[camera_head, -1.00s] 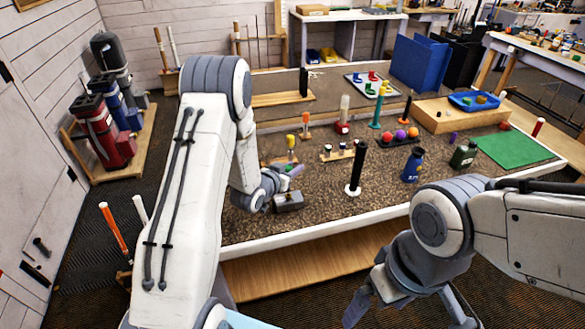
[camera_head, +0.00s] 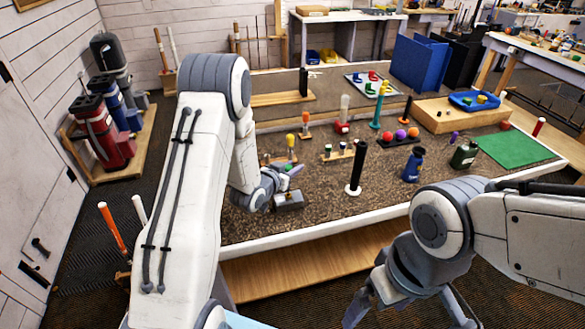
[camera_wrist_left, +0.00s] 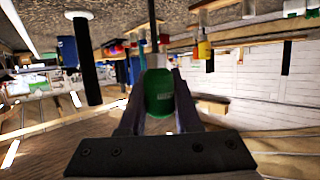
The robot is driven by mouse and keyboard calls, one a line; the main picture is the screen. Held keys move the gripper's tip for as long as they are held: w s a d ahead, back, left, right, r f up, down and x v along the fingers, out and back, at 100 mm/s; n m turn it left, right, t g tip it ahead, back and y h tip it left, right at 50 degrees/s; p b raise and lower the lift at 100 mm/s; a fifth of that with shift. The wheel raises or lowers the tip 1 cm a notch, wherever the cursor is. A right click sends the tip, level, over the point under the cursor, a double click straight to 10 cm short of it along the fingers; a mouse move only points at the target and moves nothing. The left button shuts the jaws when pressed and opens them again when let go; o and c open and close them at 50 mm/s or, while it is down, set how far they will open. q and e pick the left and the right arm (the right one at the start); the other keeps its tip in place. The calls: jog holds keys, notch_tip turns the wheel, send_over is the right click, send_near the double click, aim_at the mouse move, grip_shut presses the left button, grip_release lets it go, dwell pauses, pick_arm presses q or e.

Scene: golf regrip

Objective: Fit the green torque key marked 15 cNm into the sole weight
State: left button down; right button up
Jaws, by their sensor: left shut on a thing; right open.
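The green torque key (camera_wrist_left: 160,93) is between the fingers of my left gripper (camera_wrist_left: 158,88), which is shut on it. Its thin dark shaft (camera_wrist_left: 153,28) points away from the gripper in the left wrist view. My left gripper (camera_head: 279,184) is right beside that piece. The sole weight and the key's tip cannot be made out, nor whether they touch. My right gripper (camera_head: 408,308) is open and empty in front of the bench.
A black upright grip (camera_head: 357,167) on a white base stands right of the grey piece. A blue bottle (camera_head: 413,165), a dark green bottle (camera_head: 464,155) and a tray of coloured balls (camera_head: 400,137) stand farther right. Small coloured-handled tools stand behind. The bench's front middle is clear.

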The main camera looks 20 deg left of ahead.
dwell(0.6)
pick_arm(q)
jog(key=shift+f+b, duration=0.95)
jog(key=shift+b, duration=0.2)
jog(key=c, duration=0.5)
grip_release()
jog(key=shift+b+v, duration=0.55)
jog(key=shift+v, duration=4.65)
jog(key=shift+r, duration=0.1)
